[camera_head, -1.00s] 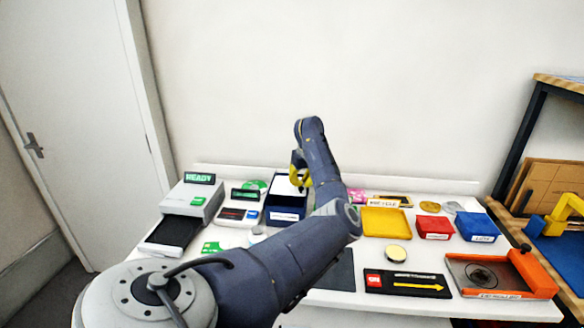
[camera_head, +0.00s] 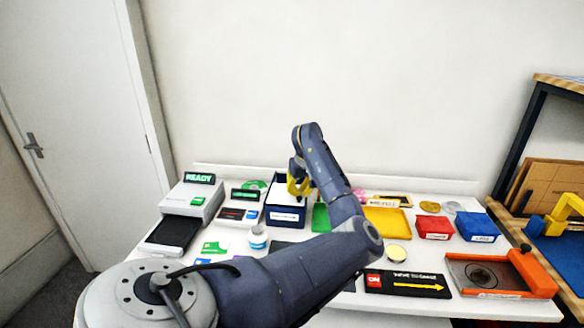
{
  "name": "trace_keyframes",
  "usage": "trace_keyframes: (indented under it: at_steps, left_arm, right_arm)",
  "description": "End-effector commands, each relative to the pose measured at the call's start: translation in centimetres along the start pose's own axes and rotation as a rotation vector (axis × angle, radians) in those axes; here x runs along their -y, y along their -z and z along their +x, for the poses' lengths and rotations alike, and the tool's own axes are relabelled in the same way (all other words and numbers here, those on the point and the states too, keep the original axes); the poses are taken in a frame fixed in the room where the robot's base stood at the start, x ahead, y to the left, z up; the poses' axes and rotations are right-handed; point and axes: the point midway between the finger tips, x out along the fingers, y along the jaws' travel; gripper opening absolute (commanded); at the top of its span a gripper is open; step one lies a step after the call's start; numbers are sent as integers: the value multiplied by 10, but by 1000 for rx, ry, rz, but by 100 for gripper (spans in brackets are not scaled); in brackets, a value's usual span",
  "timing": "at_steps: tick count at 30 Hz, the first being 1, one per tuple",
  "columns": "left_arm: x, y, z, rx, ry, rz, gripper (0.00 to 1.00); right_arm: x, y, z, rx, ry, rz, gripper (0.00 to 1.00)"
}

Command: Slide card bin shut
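The card bin appears to be the dark blue box (camera_head: 286,217) at the back left of the table, with a pale label on its front and a white surface inside its dark rim. My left arm reaches across from the lower left. My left gripper (camera_head: 298,184), with yellow fingers, is over the right side of the box's top. I cannot tell whether it touches the box or how far its fingers are apart. My wrist and forearm hide part of the table to the right of the box. My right gripper does not show.
A grey machine (camera_head: 194,200) with a READY sign stands at left, a white jar (camera_head: 258,238) in front of the box. A yellow tray (camera_head: 387,221), a red box (camera_head: 434,227) and a blue box (camera_head: 478,227) stand at right. An orange-edged tray (camera_head: 500,272) is at front right.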

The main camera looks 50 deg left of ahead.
Motion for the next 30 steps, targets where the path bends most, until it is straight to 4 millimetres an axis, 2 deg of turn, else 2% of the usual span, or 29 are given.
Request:
trace_keyframes:
  at_steps: [5, 22, 30]
  left_arm:
    - [3, -11, 2, 6, 0, 3, 0]
    - [-2, 1, 3, 5, 1, 2, 0]
    - [-2, 6, -16, 3, -1, 0, 0]
  right_arm:
    - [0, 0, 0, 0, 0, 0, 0]
    - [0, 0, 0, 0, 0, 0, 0]
    - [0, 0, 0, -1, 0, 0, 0]
